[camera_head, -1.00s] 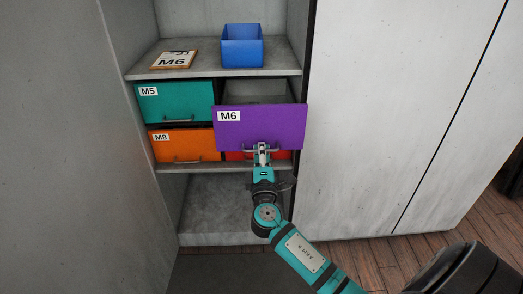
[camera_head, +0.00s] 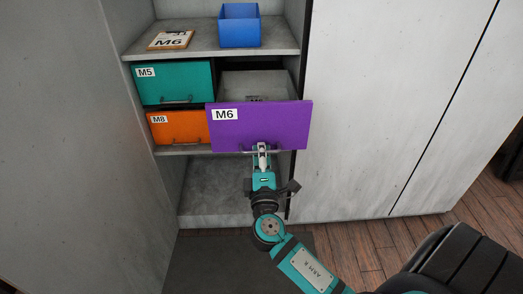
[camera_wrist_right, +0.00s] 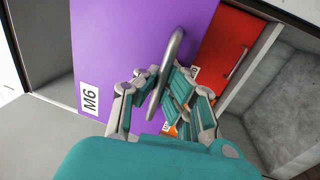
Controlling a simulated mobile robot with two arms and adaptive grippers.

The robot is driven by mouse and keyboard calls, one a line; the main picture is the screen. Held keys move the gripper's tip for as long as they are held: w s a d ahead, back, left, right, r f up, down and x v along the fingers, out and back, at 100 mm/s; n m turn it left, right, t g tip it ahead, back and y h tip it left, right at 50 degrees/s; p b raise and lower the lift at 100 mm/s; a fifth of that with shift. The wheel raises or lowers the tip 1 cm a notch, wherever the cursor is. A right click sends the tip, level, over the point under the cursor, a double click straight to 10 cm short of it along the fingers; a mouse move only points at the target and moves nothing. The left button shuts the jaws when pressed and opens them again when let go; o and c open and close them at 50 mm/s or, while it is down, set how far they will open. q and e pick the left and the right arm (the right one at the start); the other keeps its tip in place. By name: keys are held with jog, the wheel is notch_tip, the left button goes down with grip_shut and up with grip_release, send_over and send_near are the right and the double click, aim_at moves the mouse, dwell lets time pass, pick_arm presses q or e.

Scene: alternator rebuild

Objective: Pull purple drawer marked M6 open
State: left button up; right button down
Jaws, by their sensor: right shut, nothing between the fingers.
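The purple drawer marked M6 (camera_head: 260,127) stands pulled out in front of the cabinet, its front well forward of the neighbouring drawers. Its grey inside (camera_head: 255,84) shows behind the front. In the right wrist view the purple front (camera_wrist_right: 130,60) fills the left and middle, with its curved metal handle (camera_wrist_right: 171,65). My right gripper (camera_head: 261,149) is at the handle, its fingers shut. In the wrist view the fingers (camera_wrist_right: 160,92) lie on both sides of the handle bar. My left gripper is not in view.
A teal M5 drawer (camera_head: 180,83) and an orange M8 drawer (camera_head: 180,128) are shut at left. A red drawer (camera_wrist_right: 222,55) sits below M6. A white cabinet door (camera_head: 370,90) is at right.

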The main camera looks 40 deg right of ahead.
jog(key=c, duration=2)
grip_release()
jog(key=o, duration=0.3)
jog(key=shift+s, duration=0.1)
jog(key=v, duration=1.2)
jog(key=shift+f, duration=0.1)
